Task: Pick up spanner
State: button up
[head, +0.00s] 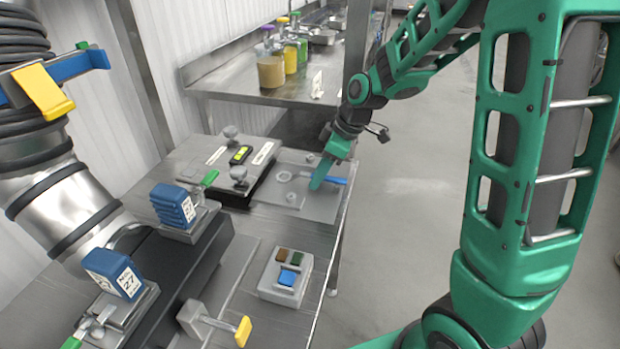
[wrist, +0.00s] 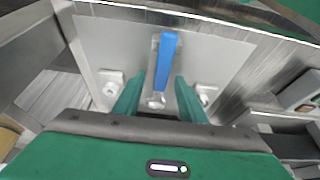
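The spanner, with a blue handle (wrist: 166,60) and a metal end, lies on a light grey plate (wrist: 105,45) in the wrist view. In the head view its blue handle (head: 337,180) shows just right of my gripper's tip. My gripper (wrist: 157,92) is open, with one green finger to each side of the spanner's metal end. The handle extends past the fingertips. A gap shows between the spanner and each finger. I cannot tell how high the fingers are above the plate. In the head view my gripper (head: 322,172) points down over the plate and partly hides the spanner.
Small metal fittings (wrist: 204,95) stand on the plate beside the fingers. A box with a yellow-green display (head: 240,154) stands left of my gripper. A button box (head: 286,277) sits nearer. Jars (head: 271,68) stand on a table behind. Open floor lies to the right.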

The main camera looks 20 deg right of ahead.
grip_shut()
jog(key=shift+r, duration=0.1)
